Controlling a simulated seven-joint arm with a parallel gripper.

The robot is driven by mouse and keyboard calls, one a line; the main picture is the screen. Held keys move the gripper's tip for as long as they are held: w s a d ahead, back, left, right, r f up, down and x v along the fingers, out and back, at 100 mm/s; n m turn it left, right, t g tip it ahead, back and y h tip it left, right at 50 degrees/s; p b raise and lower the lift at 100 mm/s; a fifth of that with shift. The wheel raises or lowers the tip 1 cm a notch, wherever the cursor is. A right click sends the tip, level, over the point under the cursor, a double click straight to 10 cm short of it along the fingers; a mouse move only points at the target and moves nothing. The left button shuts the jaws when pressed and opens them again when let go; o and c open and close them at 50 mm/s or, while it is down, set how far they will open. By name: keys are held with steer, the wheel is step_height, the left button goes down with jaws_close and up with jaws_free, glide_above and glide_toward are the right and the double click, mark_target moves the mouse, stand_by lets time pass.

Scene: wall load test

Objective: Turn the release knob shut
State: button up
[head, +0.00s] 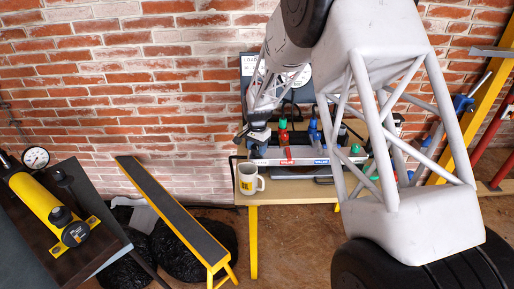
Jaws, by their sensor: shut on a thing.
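A yellow hand pump (42,208) with a black end cap lies on the dark table at the left. A round white gauge (36,157) stands behind it. I cannot pick out the release knob for certain. My gripper (248,145) is small and dark at the end of my pale arm, above the back left of the wooden bench (297,191). It is well to the right of the pump. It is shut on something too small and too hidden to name. My arm covers much of the bench's right side.
A white mug (249,179) stands on the bench just below my gripper. A tool rail (290,155) with coloured handles runs behind it. A long narrow yellow-framed ramp (175,213) and black bags (180,250) lie between table and bench. A brick wall closes the back.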

mark_target(257, 146)
steer(key=shift+r+m, duration=0.1)
steer(key=shift+m, duration=0.8)
steer(key=o, duration=0.9)
steer(key=shift+o, duration=0.2)
steer(key=shift+r, duration=3.85)
